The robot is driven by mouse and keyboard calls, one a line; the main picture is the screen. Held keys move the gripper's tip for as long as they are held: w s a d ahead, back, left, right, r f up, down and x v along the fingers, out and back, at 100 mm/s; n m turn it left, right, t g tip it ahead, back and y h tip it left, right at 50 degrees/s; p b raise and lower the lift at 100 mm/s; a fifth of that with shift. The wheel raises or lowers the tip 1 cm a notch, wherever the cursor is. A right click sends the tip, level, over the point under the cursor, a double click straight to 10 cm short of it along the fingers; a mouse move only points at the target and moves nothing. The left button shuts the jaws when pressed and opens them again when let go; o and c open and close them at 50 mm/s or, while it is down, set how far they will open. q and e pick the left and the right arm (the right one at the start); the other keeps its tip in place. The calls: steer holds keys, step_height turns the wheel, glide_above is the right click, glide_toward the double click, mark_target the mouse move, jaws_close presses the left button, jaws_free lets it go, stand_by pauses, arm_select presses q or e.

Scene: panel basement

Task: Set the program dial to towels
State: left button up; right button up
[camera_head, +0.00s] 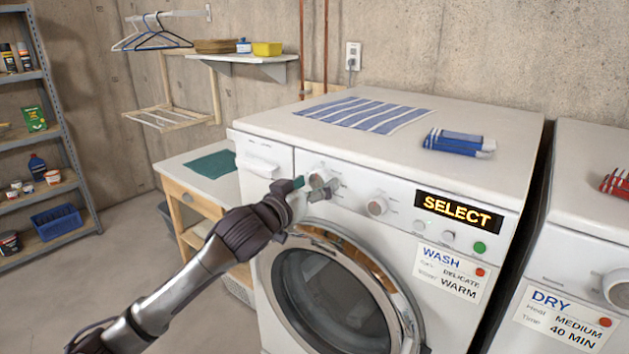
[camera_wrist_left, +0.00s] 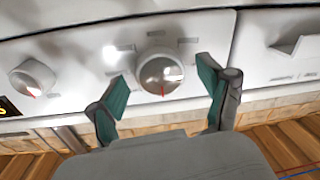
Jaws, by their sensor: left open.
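The washing machine (camera_head: 400,167) has a white front panel with two dials. The left dial (camera_wrist_left: 160,75) is round and pale, with a red mark pointing down in the left wrist view. In the head view my left gripper (camera_head: 311,187) partly covers this dial (camera_head: 319,173). My left gripper (camera_wrist_left: 165,82) is open, with one finger on each side of the dial; I cannot tell whether they touch it. The second dial (camera_head: 377,206) is free; it also shows in the left wrist view (camera_wrist_left: 33,78). The dial labels are too small to read. My right gripper is not in view.
The display (camera_head: 459,209) reads SELECT. A card (camera_head: 450,272) reads WASH, DELICATE, WARM. A striped towel (camera_head: 362,114) and a blue-and-white bundle (camera_head: 459,143) lie on top. A dryer (camera_head: 585,250) stands at right, a wooden cabinet (camera_head: 190,190) at left.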

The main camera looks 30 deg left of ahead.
arm_select(q)
steer(key=shift+c, duration=0.3)
steer(key=c, duration=1.1)
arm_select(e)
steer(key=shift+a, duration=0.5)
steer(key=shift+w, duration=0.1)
arm_select(q)
steer(key=m, duration=0.8)
steer(key=shift+m+t+p, duration=0.3)
steer(key=shift+m+p, duration=0.05)
steer(key=shift+m, duration=0.05)
steer(key=m+h, duration=0.1)
steer(key=m, duration=0.3)
steer(key=shift+f+m, duration=0.15)
steer(key=shift+m, duration=0.15)
steer(key=m, duration=0.5)
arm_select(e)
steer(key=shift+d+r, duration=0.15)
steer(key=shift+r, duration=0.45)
arm_select(q)
steer(key=shift+h, duration=0.3)
